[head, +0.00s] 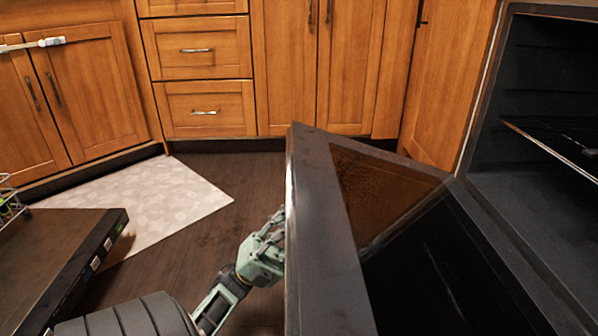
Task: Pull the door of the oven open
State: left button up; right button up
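The oven door (322,230) stands partly open, hinged low and leaning out to the left, its dark inner glass facing up. The oven cavity (540,170) shows at the right, with a wire rack (560,145) inside. My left gripper (273,233), pale green, is at the door's outer left edge, its fingertips against or just beside it. The door's outer face and any handle are hidden, so I cannot tell whether the fingers are open or shut on something. My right gripper is not in view.
A dark open panel with buttons (95,245) juts in at lower left, beside a rack (8,203). A pale mat (165,205) lies on the dark floor (240,180). Wooden cabinets and drawers (205,108) line the back. Some floor between panel and door is clear.

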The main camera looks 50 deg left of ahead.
pick_arm(q)
jog(key=shift+f, duration=0.15)
jog(key=v, duration=1.2)
